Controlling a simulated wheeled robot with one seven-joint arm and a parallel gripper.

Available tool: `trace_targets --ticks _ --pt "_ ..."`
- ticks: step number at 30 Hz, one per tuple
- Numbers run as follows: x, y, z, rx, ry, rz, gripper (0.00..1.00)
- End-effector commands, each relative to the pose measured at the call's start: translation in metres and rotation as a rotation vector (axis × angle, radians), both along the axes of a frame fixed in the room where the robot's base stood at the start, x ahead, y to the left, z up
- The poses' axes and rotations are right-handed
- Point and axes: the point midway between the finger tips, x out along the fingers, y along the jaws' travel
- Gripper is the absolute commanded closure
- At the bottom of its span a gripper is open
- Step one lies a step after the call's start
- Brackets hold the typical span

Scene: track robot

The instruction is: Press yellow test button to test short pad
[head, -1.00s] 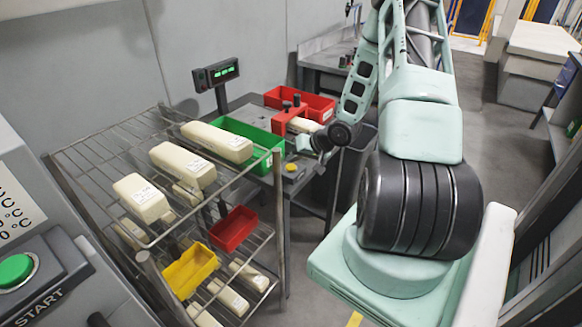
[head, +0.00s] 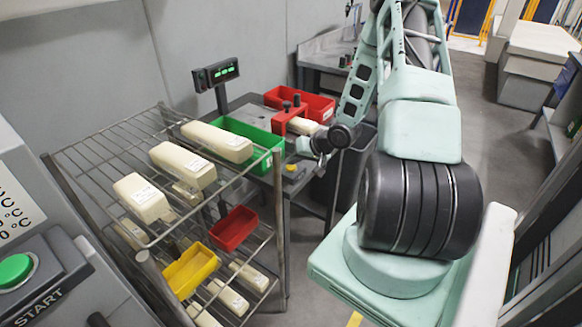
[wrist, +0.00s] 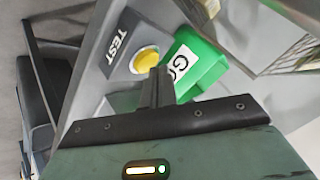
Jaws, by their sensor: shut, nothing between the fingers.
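The yellow test button (wrist: 145,60) sits on a grey panel marked TEST in the wrist view. In the head view the button (head: 290,168) is at the front edge of the test bench. My gripper (wrist: 158,72) is shut and empty, its fingertips at the lower edge of the button in the picture. I cannot tell whether they touch it. In the head view my gripper (head: 297,160) is just above and beside the button, small and partly hidden by my wrist. A cream pad (head: 303,126) lies under the red clamp fixture (head: 283,122) on the bench.
A green GO bin (head: 250,135) and a red bin (head: 310,102) stand by the fixture. A display (head: 216,73) with green digits stands behind. A wire rack (head: 125,140) with several cream pads and small bins is at left. Grey floor lies right of the bench.

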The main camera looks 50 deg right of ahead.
Motion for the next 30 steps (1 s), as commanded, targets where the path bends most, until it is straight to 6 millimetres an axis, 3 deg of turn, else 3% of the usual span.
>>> trace_targets --ticks 30 --pt "-0.0001 0.0002 -0.0085 0.001 0.0 -0.001 1.0"
